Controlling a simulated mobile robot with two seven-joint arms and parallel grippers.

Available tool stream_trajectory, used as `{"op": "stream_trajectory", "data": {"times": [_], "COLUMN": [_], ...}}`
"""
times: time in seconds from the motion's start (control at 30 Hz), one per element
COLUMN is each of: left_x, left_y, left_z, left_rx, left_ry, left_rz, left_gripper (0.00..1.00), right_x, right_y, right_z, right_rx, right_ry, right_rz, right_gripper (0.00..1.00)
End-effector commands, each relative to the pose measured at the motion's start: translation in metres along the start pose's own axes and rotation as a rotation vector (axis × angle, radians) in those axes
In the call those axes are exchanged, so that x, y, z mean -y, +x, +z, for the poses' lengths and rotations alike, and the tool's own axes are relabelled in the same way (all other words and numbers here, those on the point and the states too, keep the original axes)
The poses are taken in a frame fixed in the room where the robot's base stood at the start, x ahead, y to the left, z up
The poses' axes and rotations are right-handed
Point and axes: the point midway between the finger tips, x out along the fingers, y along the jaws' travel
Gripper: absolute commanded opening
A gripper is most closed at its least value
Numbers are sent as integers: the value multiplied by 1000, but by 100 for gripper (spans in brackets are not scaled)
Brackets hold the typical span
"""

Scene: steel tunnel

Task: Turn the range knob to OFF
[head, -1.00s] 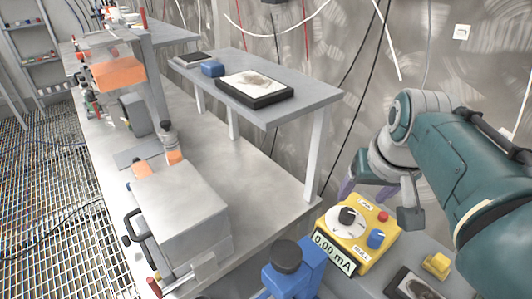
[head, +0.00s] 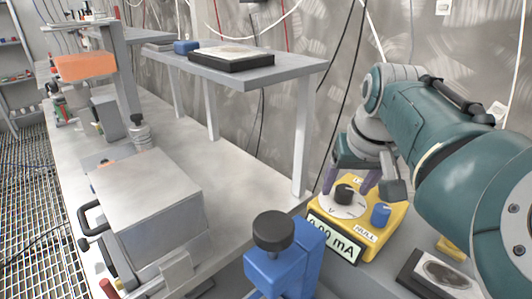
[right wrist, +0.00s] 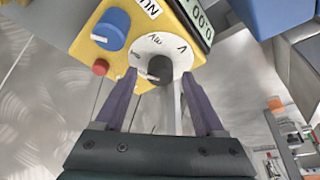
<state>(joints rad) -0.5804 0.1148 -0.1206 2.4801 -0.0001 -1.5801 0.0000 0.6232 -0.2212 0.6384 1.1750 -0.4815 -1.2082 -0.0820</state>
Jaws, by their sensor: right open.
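The yellow meter (head: 375,235) has a white dial with a black range knob (head: 344,194), a blue knob (head: 381,214) by the NULL label, and a display reading 0.00 mA. In the right wrist view the range knob (right wrist: 160,69) sits on the white dial, with the blue knob and a red button (right wrist: 100,67) to its left. My right gripper (head: 350,185) is open above the dial. In the right wrist view its purple fingertips (right wrist: 159,76) stand on either side of the range knob; contact cannot be told. The gripper hides the red button in the head view.
A blue clamp-like block with a black knob (head: 273,231) stands left of the meter. A framed dark sample (head: 443,273) lies to its right. A grey box (head: 150,205) and a raised shelf (head: 285,71) are farther left and back.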

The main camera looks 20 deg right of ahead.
Motion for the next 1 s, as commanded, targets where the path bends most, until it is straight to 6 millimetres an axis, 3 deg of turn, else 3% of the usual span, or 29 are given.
{"op": "stream_trajectory", "data": {"times": [0.37,1.0], "left_x": [2,1], "left_y": [4,4], "left_z": [2,2], "left_rx": [2,1], "left_ry": [8,5], "left_rz": [-7,-4], "left_gripper": [0,0], "right_x": [0,0], "right_y": [2,2], "right_z": [0,0], "right_rx": [0,0], "right_ry": [0,0], "right_rz": [0,0], "right_gripper": [71,0]}}
